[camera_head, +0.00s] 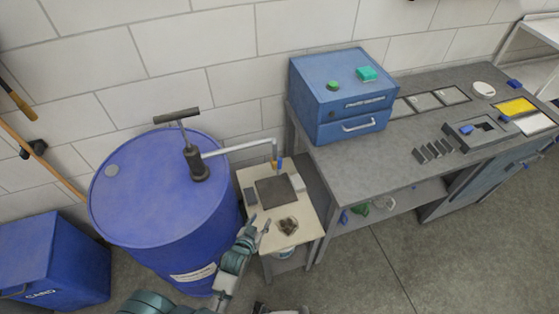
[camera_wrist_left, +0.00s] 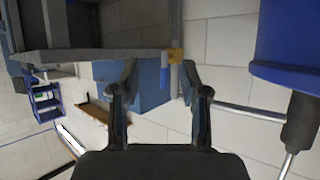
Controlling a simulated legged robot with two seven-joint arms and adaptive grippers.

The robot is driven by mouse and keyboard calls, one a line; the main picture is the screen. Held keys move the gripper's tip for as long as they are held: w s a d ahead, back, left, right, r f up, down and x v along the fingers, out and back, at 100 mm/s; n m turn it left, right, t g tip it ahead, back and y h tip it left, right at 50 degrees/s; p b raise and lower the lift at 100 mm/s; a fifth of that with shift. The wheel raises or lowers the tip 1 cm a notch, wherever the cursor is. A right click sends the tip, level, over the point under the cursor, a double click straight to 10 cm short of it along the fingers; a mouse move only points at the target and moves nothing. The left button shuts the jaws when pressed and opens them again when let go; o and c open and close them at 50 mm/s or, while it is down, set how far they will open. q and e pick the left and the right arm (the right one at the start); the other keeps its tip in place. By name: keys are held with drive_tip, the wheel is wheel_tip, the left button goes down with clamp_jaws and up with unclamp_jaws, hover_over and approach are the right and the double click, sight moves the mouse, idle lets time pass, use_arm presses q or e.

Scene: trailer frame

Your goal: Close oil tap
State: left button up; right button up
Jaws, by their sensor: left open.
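The oil tap (camera_head: 278,163) sits at the end of a grey pipe (camera_head: 240,147) that runs right from the pump on the blue barrel. It has a blue part and a yellowish part, and hangs above a small side table. In the left wrist view, which looks upside down, the tap (camera_wrist_left: 175,58) shows beyond the fingertips, near the right one. My left gripper (camera_head: 256,226) is open and empty, in front of and below the tap, near the small table's left edge. The wrist view shows its fingers (camera_wrist_left: 160,82) apart. My right gripper is not in view.
The blue barrel (camera_head: 148,205) with its black pump (camera_head: 197,165) stands left of my gripper. The small table (camera_head: 302,212) carries a dark plate (camera_head: 278,190) and a dish of brown pieces (camera_head: 288,227). A grey workbench (camera_head: 400,135) with a blue drawer box (camera_head: 335,90) stands right.

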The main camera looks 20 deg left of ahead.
use_arm(q)
drive_tip(key=w+r+t, duration=0.3)
drive_tip(key=w, duration=0.2)
drive_tip(key=t, duration=0.2)
approach(279, 163)
drive_tip(key=shift+n+y, duration=0.3)
drive_tip(key=shift+n, duration=0.1)
drive_tip(key=w, duration=1.1)
drive_tip(key=shift+w+d, duration=0.1)
drive_tip(key=shift+d, duration=0.15)
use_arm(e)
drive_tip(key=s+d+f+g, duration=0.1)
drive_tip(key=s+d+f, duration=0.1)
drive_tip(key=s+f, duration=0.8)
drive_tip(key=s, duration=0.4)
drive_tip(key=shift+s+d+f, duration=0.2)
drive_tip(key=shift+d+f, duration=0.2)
use_arm(q)
clamp_jaws()
